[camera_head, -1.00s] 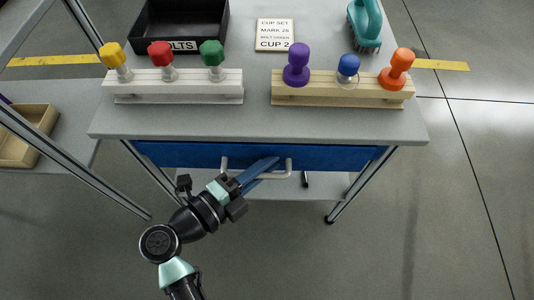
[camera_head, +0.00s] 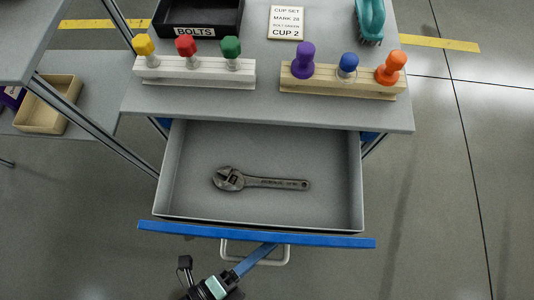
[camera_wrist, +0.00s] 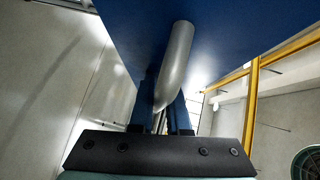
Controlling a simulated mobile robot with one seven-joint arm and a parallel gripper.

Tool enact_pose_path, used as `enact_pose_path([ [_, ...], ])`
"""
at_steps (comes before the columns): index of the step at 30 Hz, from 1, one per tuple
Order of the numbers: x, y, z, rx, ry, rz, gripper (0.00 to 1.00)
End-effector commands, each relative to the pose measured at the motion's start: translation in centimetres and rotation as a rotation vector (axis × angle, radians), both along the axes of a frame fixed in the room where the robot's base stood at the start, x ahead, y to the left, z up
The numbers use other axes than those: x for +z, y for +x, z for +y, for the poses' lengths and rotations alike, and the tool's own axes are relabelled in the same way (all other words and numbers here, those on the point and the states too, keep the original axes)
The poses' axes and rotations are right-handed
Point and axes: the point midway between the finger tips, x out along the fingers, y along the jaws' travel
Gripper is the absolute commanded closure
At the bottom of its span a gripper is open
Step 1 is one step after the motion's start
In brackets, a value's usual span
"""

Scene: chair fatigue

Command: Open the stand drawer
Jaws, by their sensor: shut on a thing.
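The stand drawer (camera_head: 190,205) is pulled far out towards me, below the grey table top. Its blue front (camera_head: 330,242) has a pale bar handle (camera_head: 284,256), which also shows in the wrist view (camera_wrist: 177,58) close against the blue panel. My gripper (camera_head: 266,252) is at the handle from the front, its blue fingers shut on the bar. In the wrist view the fingers (camera_wrist: 163,98) are around the handle, partly hidden by it. An adjustable wrench (camera_head: 262,182) lies inside the drawer.
On the table top (camera_head: 260,108) stand a white rack (camera_head: 200,76) and a wooden rack (camera_head: 340,88) with coloured knobs. Behind them are a black bolts bin (camera_head: 196,30), a sign (camera_head: 286,22) and a teal brush (camera_head: 370,20). Open floor lies at the right.

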Motion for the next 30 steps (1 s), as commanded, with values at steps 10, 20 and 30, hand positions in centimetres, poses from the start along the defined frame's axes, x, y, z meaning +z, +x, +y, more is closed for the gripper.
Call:
enact_pose_path([
  [10,0.0,-1.7,0.2,0.005,0.002,-0.001,1.0],
  [20,0.0,-1.7,0.2,0.006,0.002,-0.001,0.8],
  [30,0.0,-1.7,0.1,0.002,0.0,0.0,0.55],
])
